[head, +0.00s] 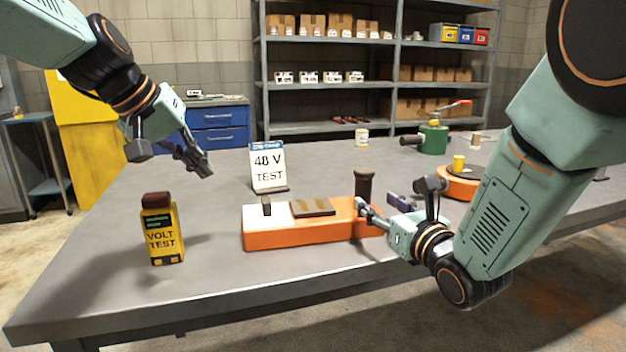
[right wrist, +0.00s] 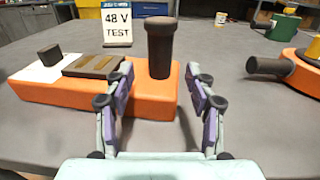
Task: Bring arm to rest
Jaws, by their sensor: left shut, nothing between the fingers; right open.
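My left gripper (head: 200,165) is shut and empty, held in the air above the left part of the table. My right gripper (head: 378,207) is open at the right end of the orange block (head: 290,237). In the right wrist view my right gripper (right wrist: 160,90) has its fingers apart, with the upright dark handle (right wrist: 160,50) of the orange block (right wrist: 150,102) beyond and between them. The handle (head: 363,187) also shows in the head view. Nothing is held in either gripper.
A yellow volt tester (head: 162,230) stands at the front left of the table (head: 110,290). A 48 V test sign (head: 268,168) stands behind the block. An orange round base (head: 460,186) and a green device (head: 433,137) are at the right. The table's left middle is clear.

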